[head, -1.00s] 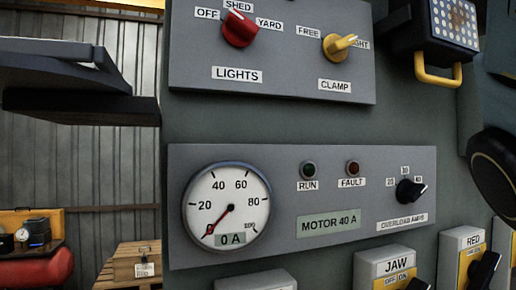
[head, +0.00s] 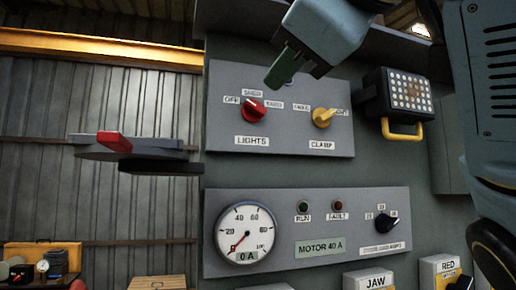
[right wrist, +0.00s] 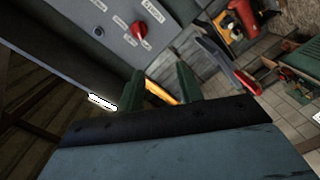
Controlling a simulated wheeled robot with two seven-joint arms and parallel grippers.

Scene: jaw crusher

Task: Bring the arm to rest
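My right arm (head: 490,90) comes in from the right edge of the head view. Its gripper (head: 280,72) hangs in front of the top of the lights and clamp panel (head: 285,140), pointing down and left. In the right wrist view the two green fingers of this gripper (right wrist: 160,72) stand apart with nothing between them. The red lights knob (head: 254,110) and the yellow clamp knob (head: 322,117) are below the fingers in the head view. The lights knob also shows beyond the fingers in the right wrist view (right wrist: 139,29). My left gripper is in neither view.
A flat grey piece with a red part (head: 115,141) juts out left of the panels. A lamp with a yellow handle (head: 403,95) sits close to my right arm. The motor panel (head: 300,262), with its gauge (head: 246,232) at 0 A, is below.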

